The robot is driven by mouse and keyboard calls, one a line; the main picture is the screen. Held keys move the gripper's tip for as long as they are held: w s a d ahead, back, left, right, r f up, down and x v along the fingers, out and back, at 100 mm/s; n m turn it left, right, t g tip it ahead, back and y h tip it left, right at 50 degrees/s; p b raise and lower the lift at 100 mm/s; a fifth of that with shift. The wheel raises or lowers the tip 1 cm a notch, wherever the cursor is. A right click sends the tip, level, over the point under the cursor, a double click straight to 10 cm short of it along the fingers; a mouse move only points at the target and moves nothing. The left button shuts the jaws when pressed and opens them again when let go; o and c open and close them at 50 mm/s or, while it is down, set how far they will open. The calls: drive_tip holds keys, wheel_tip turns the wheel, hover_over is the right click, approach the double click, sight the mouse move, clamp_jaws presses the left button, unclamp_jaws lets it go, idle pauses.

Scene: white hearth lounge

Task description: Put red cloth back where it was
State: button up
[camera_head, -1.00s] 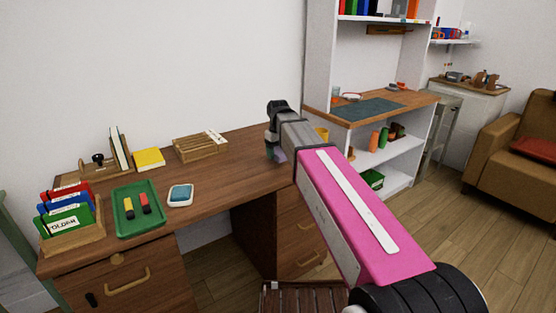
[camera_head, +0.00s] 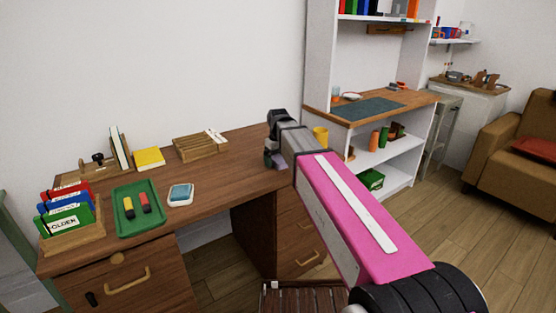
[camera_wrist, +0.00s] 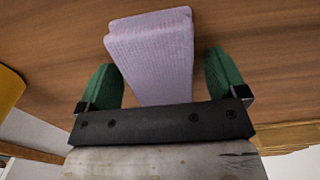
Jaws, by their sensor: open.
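I see no plainly recognisable red cloth. A red, flat or cushion-like piece (camera_head: 537,149) lies on the brown sofa at the far right; I cannot tell if it is cloth. My gripper (camera_head: 272,158) is low over the right part of the wooden desk. In the wrist view my gripper (camera_wrist: 162,68) is open, with its green fingers on either side of a pale lavender, ribbed block-like thing (camera_wrist: 152,45). Gaps show between the fingers and this thing. In the head view my gripper largely hides it.
The desk (camera_head: 230,178) holds a green tray (camera_head: 126,225), a folder rack (camera_head: 88,241), a blue-topped white device (camera_head: 180,195), a yellow block (camera_head: 149,158) and a wooden organiser (camera_head: 198,148). A yellow cup (camera_head: 320,136) stands right of my gripper. White shelves (camera_head: 398,165) stand beyond.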

sight(278, 157)
drive_tip(key=shift+r, duration=0.1)
wheel_tip(278, 157, up, 12)
idle(0.5)
